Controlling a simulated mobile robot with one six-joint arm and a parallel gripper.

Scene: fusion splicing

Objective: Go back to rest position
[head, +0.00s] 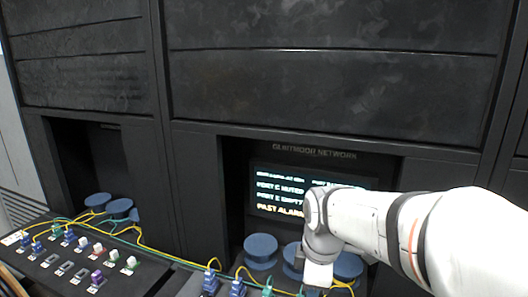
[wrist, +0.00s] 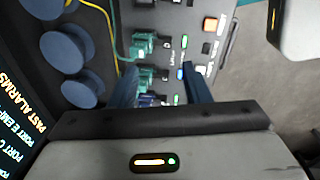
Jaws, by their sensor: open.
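My gripper (wrist: 160,82) shows in the wrist view with its two dark blue fingers apart and nothing between them. Its fingers are over the port panel (wrist: 178,50), close to teal and blue connectors (wrist: 148,75); I cannot tell whether they touch any. In the head view my white arm reaches in from the right, and its wrist hangs in front of the screen (head: 275,194) at the bottom. The fingertips are not visible there. The screen reads partly "PAST ALARMS", and my arm hides its right part.
Blue round knobs (head: 260,247) stand below the screen. A left panel (head: 75,262) carries several coloured connectors. Yellow and green cables (head: 150,247) run between the panels. Dark cabinet walls (head: 330,90) rise behind. Grey floor (wrist: 255,75) lies beyond the panel in the wrist view.

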